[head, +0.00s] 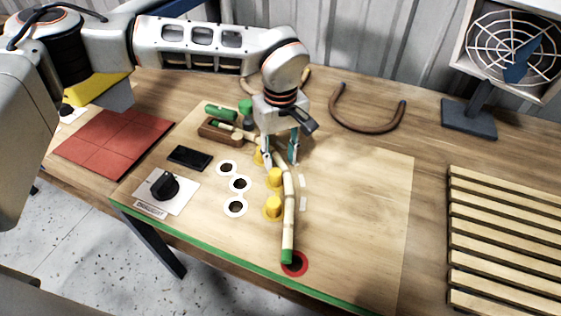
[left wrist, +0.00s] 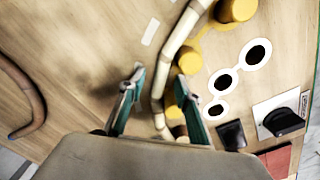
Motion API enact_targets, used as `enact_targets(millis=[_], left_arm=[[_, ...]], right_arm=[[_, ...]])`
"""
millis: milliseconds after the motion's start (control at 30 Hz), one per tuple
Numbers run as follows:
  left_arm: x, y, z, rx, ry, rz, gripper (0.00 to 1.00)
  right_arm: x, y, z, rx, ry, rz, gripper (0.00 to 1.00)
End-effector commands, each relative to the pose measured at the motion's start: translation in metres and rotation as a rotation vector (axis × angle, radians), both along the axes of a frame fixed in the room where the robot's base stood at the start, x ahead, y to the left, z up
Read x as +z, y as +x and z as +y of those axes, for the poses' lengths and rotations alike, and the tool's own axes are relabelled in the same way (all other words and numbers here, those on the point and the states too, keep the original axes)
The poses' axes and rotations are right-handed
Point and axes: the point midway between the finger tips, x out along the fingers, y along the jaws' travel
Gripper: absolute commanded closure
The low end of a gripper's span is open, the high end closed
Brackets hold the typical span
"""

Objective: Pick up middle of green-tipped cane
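The green-tipped cane (head: 289,215) is a pale, jointed, bent rod on the wooden board. Its green end (head: 287,256) lies at a red-ringed hole (head: 295,263) near the front edge; from there it runs back past yellow pegs (head: 274,206) and curves left under my gripper. My left gripper (head: 281,156) points down over its middle stretch, teal fingers apart. In the left wrist view the cane (left wrist: 160,90) passes between the open fingers (left wrist: 157,98), with a visible gap to the left finger. The cane's far part is partly hidden by the gripper. My right gripper is out of view.
A brown U-shaped cane (head: 367,124) lies at the back. A slatted rack (head: 505,240) is at right and a caged fan (head: 510,48) behind it. A dial (head: 164,186), black block (head: 190,157), white-ringed holes (head: 239,184) and red mat (head: 115,142) are left. The board's right side is clear.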

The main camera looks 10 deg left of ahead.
Motion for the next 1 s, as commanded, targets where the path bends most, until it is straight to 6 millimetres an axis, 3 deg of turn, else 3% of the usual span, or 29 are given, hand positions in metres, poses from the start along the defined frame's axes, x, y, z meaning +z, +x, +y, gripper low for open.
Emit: enact_targets(millis=[133, 267, 733, 1000], left_arm=[[0.000, 0.000, 0.000, 0.000, 0.000, 0.000, 0.67], [0.001, 0.000, 0.000, 0.000, 0.000, 0.000, 1.00], [0.005, 0.000, 0.000, 0.000, 0.000, -0.001, 1.00], [0.037, 0.001, 0.000, -0.001, -0.001, -0.004, 1.00]], right_arm=[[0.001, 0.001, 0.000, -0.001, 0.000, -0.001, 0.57], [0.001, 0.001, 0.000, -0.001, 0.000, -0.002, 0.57], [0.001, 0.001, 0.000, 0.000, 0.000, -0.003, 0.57], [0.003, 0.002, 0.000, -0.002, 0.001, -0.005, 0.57]])
